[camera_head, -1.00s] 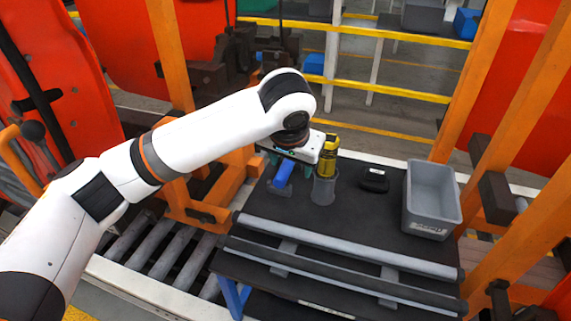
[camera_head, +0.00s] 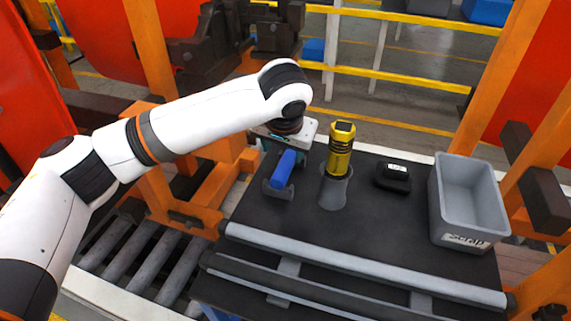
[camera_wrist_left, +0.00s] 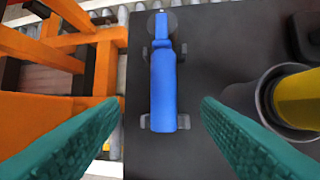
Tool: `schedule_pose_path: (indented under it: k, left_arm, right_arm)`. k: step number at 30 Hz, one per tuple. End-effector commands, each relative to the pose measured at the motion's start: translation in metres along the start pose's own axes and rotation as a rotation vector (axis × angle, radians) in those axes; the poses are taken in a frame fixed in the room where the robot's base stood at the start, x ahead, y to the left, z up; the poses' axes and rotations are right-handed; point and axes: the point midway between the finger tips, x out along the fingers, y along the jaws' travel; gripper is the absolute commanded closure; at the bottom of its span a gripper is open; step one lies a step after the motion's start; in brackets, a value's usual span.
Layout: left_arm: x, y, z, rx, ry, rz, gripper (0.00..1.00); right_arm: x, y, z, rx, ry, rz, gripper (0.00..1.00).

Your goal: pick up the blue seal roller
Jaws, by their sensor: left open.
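The blue seal roller (camera_head: 283,169) lies in a small dark cradle (camera_head: 278,190) at the left side of the black table top. In the left wrist view the roller (camera_wrist_left: 163,90) runs lengthwise between my two green fingers, with its grey wheel end at the top of the picture. My left gripper (camera_wrist_left: 162,118) is open, its fingers on either side of the roller with gaps to both. In the head view the gripper is mostly hidden under the wrist, just behind the roller. My right gripper is not in view.
A yellow and black tool (camera_head: 340,150) stands in a grey cup (camera_head: 335,190) close to the right of the roller. A small black device (camera_head: 393,177) and a grey scrap bin (camera_head: 466,205) stand farther right. Orange framework is left of the table (camera_head: 290,215).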

Motion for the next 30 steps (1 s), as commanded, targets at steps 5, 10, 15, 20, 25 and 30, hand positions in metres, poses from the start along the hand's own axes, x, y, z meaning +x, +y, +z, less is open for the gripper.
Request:
schedule_pose_path:
  k: [5, 10, 15, 20, 25, 30]
  left_arm:
    - [0.027, 0.0, 0.001, -0.001, 0.002, 0.0, 0.42]
    - [0.04, 0.0, 0.002, -0.001, 0.0, 0.001, 0.42]
    - [0.059, -0.002, 0.007, -0.001, 0.002, 0.003, 0.42]
    - [0.082, -0.004, 0.009, 0.001, 0.001, 0.001, 0.42]
    - [0.091, -0.004, 0.009, 0.001, -0.001, 0.0, 0.42]
    - [0.091, -0.004, 0.009, 0.001, -0.001, 0.0, 0.42]
  right_arm:
    - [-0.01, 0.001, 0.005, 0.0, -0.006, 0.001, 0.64]
    - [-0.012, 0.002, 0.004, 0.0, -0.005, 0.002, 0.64]
    - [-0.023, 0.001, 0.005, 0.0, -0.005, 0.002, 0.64]
    - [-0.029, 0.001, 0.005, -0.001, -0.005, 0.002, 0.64]
    - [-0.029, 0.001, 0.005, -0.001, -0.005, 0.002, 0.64]
    - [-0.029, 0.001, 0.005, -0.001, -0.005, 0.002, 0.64]
